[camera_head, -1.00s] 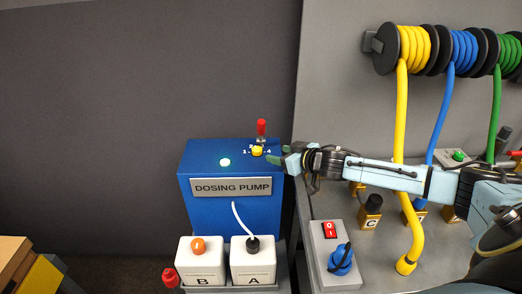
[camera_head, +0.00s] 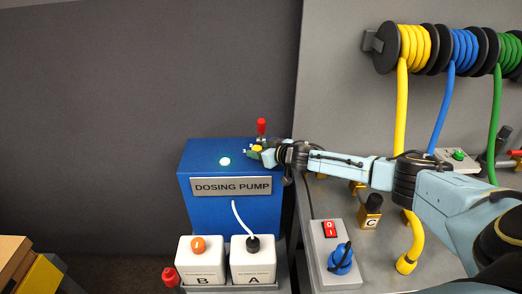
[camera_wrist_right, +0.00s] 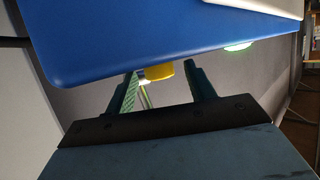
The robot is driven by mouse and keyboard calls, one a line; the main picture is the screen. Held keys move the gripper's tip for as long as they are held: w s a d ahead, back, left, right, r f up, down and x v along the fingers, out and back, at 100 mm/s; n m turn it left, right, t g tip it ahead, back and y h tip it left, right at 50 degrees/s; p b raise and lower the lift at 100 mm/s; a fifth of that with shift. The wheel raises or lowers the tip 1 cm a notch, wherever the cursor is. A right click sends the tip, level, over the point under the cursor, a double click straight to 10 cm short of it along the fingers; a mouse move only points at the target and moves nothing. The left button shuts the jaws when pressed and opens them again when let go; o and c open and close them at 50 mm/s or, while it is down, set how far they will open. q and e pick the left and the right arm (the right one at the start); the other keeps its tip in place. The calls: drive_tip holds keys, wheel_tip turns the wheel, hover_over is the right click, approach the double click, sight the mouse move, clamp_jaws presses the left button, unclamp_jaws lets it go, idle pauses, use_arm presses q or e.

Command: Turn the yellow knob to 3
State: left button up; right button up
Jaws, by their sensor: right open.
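The yellow knob (camera_head: 257,149) sits on top of the blue dosing pump (camera_head: 235,212), beside the red-handled lever (camera_head: 261,127). My right gripper (camera_head: 258,153) is at the knob, coming in from the right, and partly covers it and its scale, so the setting cannot be read. In the right wrist view the open fingers (camera_wrist_right: 160,88) stand apart with the yellow knob (camera_wrist_right: 159,73) between and just beyond them; contact cannot be told. The pump's blue body (camera_wrist_right: 150,35) fills the upper part of that view. My left gripper is not in view.
A green lamp (camera_head: 225,161) glows on the pump top. Canisters B (camera_head: 200,262) and A (camera_head: 253,262) stand in front. A red switch box (camera_head: 330,231) is to the right, with yellow, blue and green hoses (camera_head: 402,120) hanging from reels behind.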

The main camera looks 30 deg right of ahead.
drive_tip(key=c, duration=1)
drive_tip(key=shift+o, duration=0.2)
